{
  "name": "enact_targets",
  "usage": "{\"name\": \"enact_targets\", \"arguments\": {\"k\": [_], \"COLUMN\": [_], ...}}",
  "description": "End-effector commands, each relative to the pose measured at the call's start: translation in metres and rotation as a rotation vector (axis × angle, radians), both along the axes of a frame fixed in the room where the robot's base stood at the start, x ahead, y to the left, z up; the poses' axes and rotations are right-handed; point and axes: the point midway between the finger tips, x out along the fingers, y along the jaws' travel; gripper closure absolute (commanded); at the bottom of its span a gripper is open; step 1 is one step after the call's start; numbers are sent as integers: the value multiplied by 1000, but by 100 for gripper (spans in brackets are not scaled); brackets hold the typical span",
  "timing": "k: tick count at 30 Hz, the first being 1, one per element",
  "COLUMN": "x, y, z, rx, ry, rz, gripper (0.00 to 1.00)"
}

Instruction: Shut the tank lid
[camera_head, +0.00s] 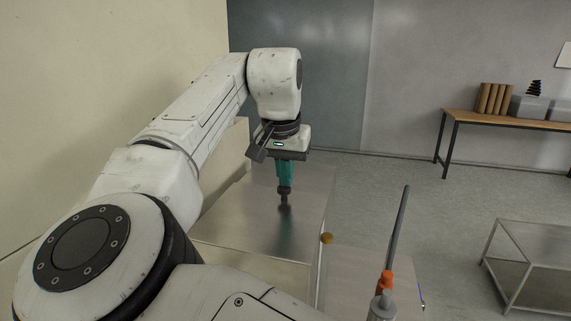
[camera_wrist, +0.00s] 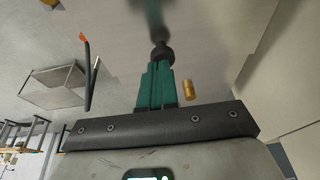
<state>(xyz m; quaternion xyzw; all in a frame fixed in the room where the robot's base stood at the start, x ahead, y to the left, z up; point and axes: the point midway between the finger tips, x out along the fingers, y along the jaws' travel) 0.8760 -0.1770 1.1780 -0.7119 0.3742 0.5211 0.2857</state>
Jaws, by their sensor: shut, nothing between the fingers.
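A smooth, shiny metal panel (camera_head: 235,222), which looks like the tank lid, lies flat below my arm in the head view; it also fills the upper middle of the wrist view (camera_wrist: 205,60). My gripper (camera_head: 285,194) points down over the panel, with teal fingers shut and empty. Its dark tips (camera_wrist: 160,50) are at or just above the metal; I cannot tell whether they touch. The tank body under the panel is mostly hidden.
A grey rod with an orange collar (camera_head: 387,281) stands at the front right, by a lower pale surface (camera_head: 365,275). A low metal-framed table (camera_head: 525,262) and a wooden bench (camera_head: 470,118) are farther right. A cream wall is at the left. The floor between is clear.

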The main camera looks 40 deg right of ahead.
Motion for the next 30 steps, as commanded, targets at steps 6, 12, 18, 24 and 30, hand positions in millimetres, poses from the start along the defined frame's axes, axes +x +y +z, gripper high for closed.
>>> {"name": "enact_targets", "arguments": {"k": [6,12,18,24,30], "x": [0,1,3,3,4], "y": [0,-2,-4,-4,-4], "z": [0,-7,-21,-27,-26], "rx": [0,-3,0,6,6], "ry": [0,3,3,6,5], "rz": [0,-1,1,3,4], "gripper": [100,100,100,100,100]}}
